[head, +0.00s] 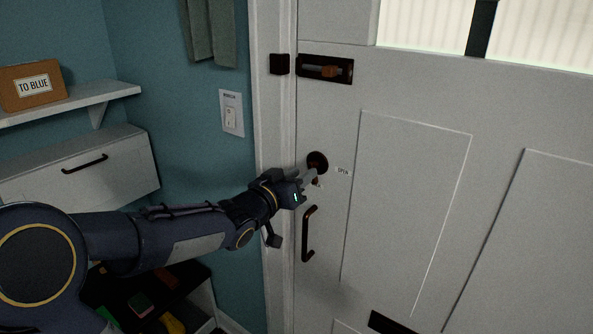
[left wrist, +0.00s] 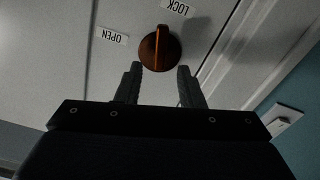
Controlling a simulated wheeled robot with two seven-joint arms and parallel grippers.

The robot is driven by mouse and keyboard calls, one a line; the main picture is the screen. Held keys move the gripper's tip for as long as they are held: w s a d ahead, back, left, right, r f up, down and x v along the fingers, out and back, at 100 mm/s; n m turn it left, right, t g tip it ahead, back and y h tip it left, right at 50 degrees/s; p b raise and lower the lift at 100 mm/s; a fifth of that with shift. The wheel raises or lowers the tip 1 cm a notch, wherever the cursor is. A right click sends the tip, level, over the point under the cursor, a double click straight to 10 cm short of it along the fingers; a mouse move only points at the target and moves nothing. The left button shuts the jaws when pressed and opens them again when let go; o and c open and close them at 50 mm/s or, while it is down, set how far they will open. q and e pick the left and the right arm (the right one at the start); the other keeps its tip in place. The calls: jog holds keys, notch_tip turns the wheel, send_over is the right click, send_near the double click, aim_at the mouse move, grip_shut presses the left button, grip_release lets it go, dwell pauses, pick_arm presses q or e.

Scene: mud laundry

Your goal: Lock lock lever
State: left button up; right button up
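The lock lever (left wrist: 158,49) is a round copper-brown knob with a raised grip bar, on the white door (head: 405,200). In the left wrist view, an OPEN label (left wrist: 114,36) is to its left and a LOCK label (left wrist: 177,7) is above it, both upside down or tilted. The bar stands nearly upright in that view, toward neither label exactly. In the head view the lever (head: 318,160) is partly hidden by my left gripper (head: 309,178). The left gripper (left wrist: 160,78) is open, its fingertips just short of the knob. My right gripper is not in view.
A dark pull handle (head: 308,234) is below the lever. A slide bolt (head: 326,70) is above it. A light switch (head: 231,113) is on the blue wall. A shelf (head: 70,104) with a TO BLUE box (head: 32,86) and a white cabinet (head: 80,172) stand at left.

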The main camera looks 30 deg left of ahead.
pick_arm(q)
jog(key=shift+w+d, duration=0.1)
jog(key=shift+w, duration=1.1)
grip_shut()
jog(key=m+b, duration=0.3)
grip_release()
